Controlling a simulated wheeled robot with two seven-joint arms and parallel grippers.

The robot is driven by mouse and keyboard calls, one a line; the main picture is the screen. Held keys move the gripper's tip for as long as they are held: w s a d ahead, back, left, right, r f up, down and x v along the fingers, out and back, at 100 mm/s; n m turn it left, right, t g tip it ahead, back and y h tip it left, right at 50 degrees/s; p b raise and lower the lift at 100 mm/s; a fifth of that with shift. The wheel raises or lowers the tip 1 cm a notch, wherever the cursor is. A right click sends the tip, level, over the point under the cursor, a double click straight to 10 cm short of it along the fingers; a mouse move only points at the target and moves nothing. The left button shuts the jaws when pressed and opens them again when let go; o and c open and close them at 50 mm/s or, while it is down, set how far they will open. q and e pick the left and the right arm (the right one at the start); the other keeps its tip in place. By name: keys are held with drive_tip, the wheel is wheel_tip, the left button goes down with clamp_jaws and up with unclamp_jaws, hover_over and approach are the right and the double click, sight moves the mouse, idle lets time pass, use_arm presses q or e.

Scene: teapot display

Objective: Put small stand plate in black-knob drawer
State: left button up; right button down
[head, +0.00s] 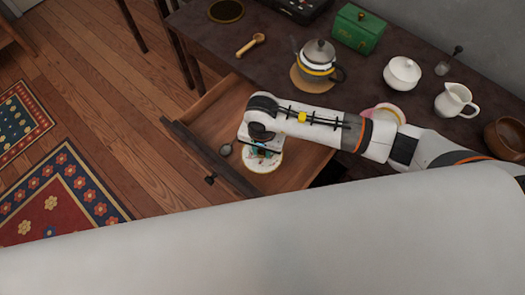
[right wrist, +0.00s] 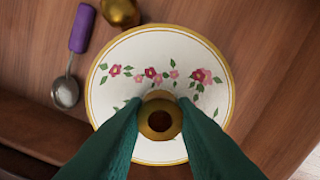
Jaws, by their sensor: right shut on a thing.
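The small stand plate (right wrist: 210,95) is white with a gold rim and red and pink flowers. My right gripper (right wrist: 160,112) is shut on its gold central piece, with one teal finger on each side. In the head view the plate (head: 270,165) shows partly below my right gripper (head: 262,148), within the outline of the open drawer (head: 205,113). I cannot tell whether it touches the drawer floor. The black knob (head: 211,180) is on the drawer's front. My left gripper is not in view.
A strainer with a purple handle (right wrist: 82,30) and a gold round thing (right wrist: 121,12) lie beside the plate in the drawer.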

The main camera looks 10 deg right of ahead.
sight(262, 155)
wheel_tip(262, 155, down, 4)
drive_tip(key=shift+r, duration=0.15)
drive_tip(key=shift+f, duration=0.2)
drive_tip(key=c, duration=1.2)
unclamp_jaws()
drive_tip(key=shift+o, duration=0.2)
drive_tip(key=shift+r, duration=0.25)
wheel_tip(262, 155, up, 12)
